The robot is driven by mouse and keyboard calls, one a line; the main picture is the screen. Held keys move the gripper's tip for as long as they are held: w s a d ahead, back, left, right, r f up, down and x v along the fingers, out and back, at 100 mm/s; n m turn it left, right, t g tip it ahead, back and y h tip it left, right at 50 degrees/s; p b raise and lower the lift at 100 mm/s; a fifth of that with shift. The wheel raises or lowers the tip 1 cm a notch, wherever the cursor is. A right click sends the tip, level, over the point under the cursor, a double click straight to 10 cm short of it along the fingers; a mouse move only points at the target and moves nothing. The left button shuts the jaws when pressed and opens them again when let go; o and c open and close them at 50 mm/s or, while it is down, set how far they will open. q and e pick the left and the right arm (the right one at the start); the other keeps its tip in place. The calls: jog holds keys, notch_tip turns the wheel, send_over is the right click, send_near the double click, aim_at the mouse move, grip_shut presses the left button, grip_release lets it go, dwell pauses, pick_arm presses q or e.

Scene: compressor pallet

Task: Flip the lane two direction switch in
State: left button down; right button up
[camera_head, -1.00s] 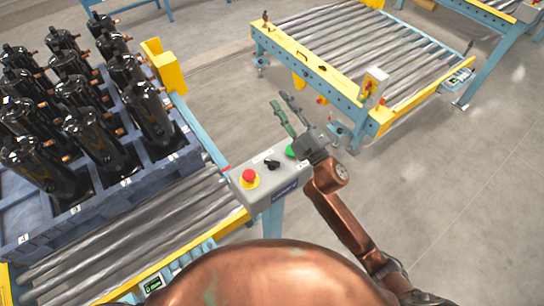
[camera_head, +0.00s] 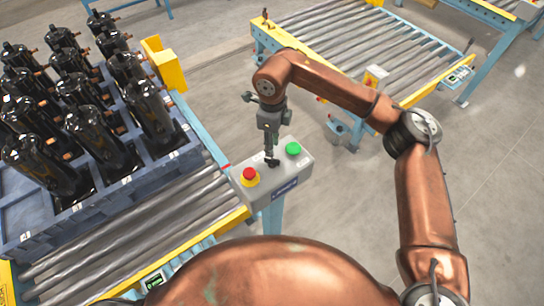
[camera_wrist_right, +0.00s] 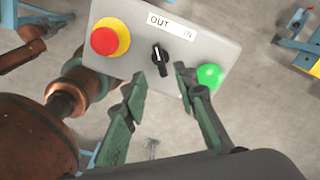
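The grey control box (camera_head: 296,170) stands on a post at the end of the near conveyor. Its black direction switch (camera_wrist_right: 160,60) sits between a red button and a green button, below a label reading OUT and IN. The knob leans slightly left, toward OUT. My right gripper (camera_head: 270,152) points down over the switch from above. In the right wrist view its two green fingers (camera_wrist_right: 161,76) are apart, one on each side of the knob, with nothing held. Contact with the knob cannot be told. In the head view the gripper partly hides the switch. My left gripper is not in view.
The red button (camera_head: 250,175) on its yellow collar and the green button (camera_head: 293,148) flank the switch closely. A blue crate (camera_head: 130,190) of black compressors stands on the near roller conveyor (camera_head: 150,225). Another roller conveyor (camera_head: 370,45) stands behind, across open floor.

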aim_at(272, 159)
notch_tip(272, 159, down, 7)
jog(key=shift+r+p, duration=0.15)
jog(key=shift+p, duration=1.05)
jog(key=shift+f, duration=0.45)
jog(key=shift+c, duration=0.3)
grip_shut()
